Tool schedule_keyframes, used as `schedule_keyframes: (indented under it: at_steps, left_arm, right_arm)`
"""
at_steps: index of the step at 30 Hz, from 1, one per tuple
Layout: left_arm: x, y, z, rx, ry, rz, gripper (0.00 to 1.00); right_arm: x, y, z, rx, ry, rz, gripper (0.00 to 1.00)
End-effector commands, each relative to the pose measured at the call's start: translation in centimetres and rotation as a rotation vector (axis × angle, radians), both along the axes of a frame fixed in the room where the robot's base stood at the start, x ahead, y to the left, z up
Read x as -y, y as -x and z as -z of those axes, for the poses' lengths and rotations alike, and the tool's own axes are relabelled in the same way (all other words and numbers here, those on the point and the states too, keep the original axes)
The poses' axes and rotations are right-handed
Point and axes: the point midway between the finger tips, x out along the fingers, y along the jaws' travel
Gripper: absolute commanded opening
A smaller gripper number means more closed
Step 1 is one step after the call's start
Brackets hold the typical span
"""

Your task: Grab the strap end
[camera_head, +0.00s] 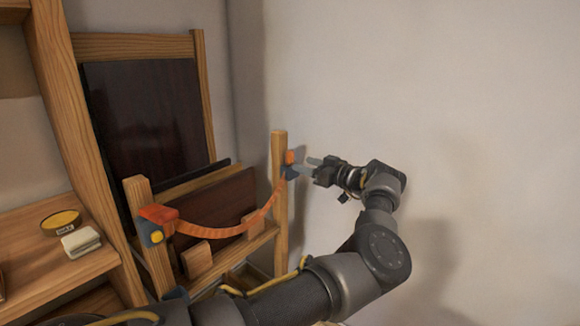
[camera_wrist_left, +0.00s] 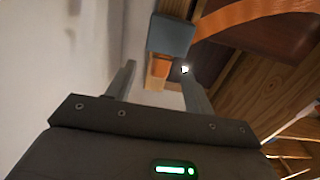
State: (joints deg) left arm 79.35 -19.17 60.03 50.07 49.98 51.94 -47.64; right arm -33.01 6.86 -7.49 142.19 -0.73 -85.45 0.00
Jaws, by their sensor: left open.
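An orange strap (camera_head: 232,231) sags between two wooden posts. Its left side meets an orange buckle with a yellow button (camera_head: 156,237) on the left post. Its right side runs to a blue-grey clip (camera_head: 290,173) on the right post, where a short orange strap end (camera_head: 290,157) sticks up. My left gripper (camera_head: 307,167) is open at the clip, pointing left. In the left wrist view, the blue-grey clip (camera_wrist_left: 171,35) and orange strap end (camera_wrist_left: 160,67) appear between or just beyond the fingertips (camera_wrist_left: 157,72). I cannot tell whether they touch. My right gripper is not in view.
A wooden shelf (camera_head: 40,262) at left holds a round yellow-topped tin (camera_head: 61,222) and a pale block (camera_head: 81,241). A dark panel (camera_head: 145,115) leans behind the posts. A bare wall (camera_head: 470,80) fills the right; the space before it is clear.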

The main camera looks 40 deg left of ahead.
Motion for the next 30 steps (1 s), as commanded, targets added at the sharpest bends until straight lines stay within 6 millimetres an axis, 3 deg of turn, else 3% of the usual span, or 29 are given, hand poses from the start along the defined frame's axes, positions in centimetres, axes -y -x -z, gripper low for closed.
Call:
schedule_keyframes:
  at_steps: [7,16,23,30]
  left_arm:
    - [-0.7,0.1,0.1,0.0,-0.001,-0.001,0.53]
    - [-4.8,0.6,0.3,0.001,-0.001,0.0,0.53]
    - [-5.2,0.5,0.3,0.0,0.0,0.002,0.53]
    - [-5.2,0.5,0.3,0.0,0.0,0.001,0.25]
  right_arm:
    - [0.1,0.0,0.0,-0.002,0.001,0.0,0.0]
    - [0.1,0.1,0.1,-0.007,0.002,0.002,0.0]
    - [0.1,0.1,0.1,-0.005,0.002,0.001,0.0]
    - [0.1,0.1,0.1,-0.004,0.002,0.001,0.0]
